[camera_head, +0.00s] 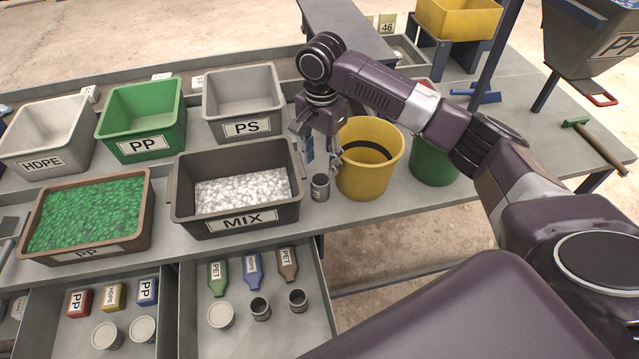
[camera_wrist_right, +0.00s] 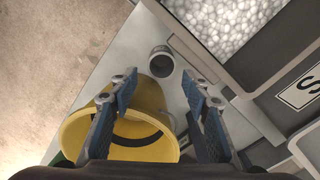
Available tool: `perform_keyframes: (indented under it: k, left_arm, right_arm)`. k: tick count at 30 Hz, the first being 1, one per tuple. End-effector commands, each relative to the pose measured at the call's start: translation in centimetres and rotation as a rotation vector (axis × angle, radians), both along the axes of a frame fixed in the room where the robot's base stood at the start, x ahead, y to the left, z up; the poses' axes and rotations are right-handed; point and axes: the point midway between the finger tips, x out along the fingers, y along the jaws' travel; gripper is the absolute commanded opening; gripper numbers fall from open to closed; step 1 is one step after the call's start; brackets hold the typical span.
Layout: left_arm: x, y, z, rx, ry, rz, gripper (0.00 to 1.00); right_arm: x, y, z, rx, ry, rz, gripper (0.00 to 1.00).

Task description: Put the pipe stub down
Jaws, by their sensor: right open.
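The pipe stub (camera_head: 320,187) is a small grey hollow cylinder standing upright on the grey bench between the MIX bin and the yellow bucket. It also shows in the right wrist view (camera_wrist_right: 161,63), with its dark open end facing up. My right gripper (camera_head: 318,150) is above and just behind it in the head view, apart from it. In the wrist view its two fingers (camera_wrist_right: 159,80) are spread with nothing between them, and the stub lies just beyond the fingertips. My left gripper is not in view.
The yellow bucket (camera_head: 369,165) stands close on the right, the MIX bin (camera_head: 240,216) of white pellets on the left. A green bucket (camera_head: 434,165) is farther right. An open drawer (camera_head: 318,300) in front holds bottles and small cans. PS bin (camera_head: 243,106) is behind.

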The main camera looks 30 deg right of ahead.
Motion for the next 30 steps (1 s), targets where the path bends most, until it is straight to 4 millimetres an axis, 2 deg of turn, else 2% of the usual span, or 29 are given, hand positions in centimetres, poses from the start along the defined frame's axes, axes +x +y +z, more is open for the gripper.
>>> perform_keyframes:
  k: [3,7,12,18,26,30]
  left_arm:
    - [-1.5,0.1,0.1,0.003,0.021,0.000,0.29]
    - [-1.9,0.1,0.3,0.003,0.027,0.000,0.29]
    - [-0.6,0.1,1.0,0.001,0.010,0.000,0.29]
    - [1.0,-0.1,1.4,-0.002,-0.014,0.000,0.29]
    - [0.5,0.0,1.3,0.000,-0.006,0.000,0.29]
    - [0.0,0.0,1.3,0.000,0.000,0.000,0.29]
  right_arm:
    - [0.0,0.0,-0.8,-0.001,-0.001,0.000,0.44]
    - [-0.1,0.0,-2.1,-0.001,0.002,0.000,0.44]
    - [-0.1,-0.1,-5.2,-0.002,0.004,0.000,0.44]
    - [0.0,0.0,-7.6,-0.001,0.000,0.000,0.44]
    - [0.0,0.0,-8.0,-0.001,-0.001,0.001,0.44]
    - [0.0,0.0,-8.0,-0.001,-0.001,0.001,0.30]
